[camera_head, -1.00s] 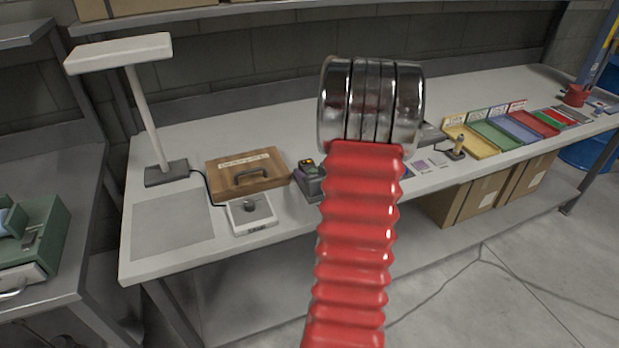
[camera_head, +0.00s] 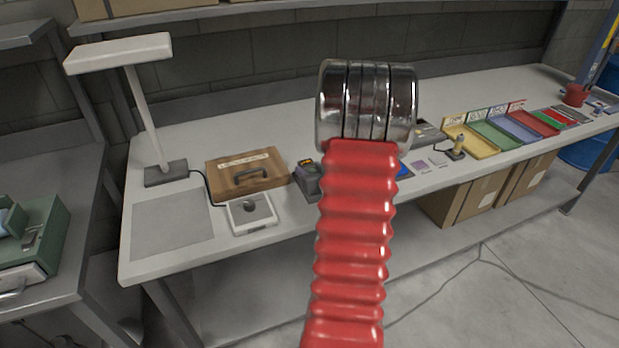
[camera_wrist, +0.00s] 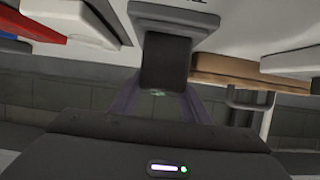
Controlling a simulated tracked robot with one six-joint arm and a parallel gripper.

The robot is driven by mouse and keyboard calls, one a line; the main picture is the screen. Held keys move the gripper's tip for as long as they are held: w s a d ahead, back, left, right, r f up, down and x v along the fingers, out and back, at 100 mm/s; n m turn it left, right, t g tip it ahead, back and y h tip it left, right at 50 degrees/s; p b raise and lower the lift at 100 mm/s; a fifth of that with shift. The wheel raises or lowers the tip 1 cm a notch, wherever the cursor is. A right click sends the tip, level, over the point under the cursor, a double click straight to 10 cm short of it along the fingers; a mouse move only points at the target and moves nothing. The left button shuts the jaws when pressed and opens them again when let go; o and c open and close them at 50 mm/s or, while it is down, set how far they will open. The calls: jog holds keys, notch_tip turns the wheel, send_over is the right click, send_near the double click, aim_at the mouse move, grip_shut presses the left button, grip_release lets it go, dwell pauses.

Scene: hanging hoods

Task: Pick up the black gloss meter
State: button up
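A dark meter (camera_head: 306,180) with a small lit yellow-orange patch on top stands on the bench, just right of the wooden case. My red-sleeved arm hides its right side. In the wrist view, whose picture is upside down, a dark block (camera_wrist: 165,62) on a grey base (camera_wrist: 172,16) looks like the same meter. My gripper (camera_wrist: 165,88) has its two purplish fingers at either side of this block, close to it. Whether they touch it I cannot tell. In the head view my gripper is hidden behind my arm.
The wooden case (camera_head: 222,180) and a white scale (camera_head: 251,214) stand left of the meter, with a lamp (camera_head: 148,120) beyond. Coloured trays (camera_head: 470,140) line the bench on the right. A grey mat (camera_head: 170,226) lies bare at the front left.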

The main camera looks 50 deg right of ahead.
aim_at(310, 169)
grip_shut()
dwell(0.3)
jog(key=shift+r, duration=0.2)
notch_tip(310, 169, up, 10)
jog(key=shift+f, duration=0.1)
dwell(0.5)
dwell(0.4)
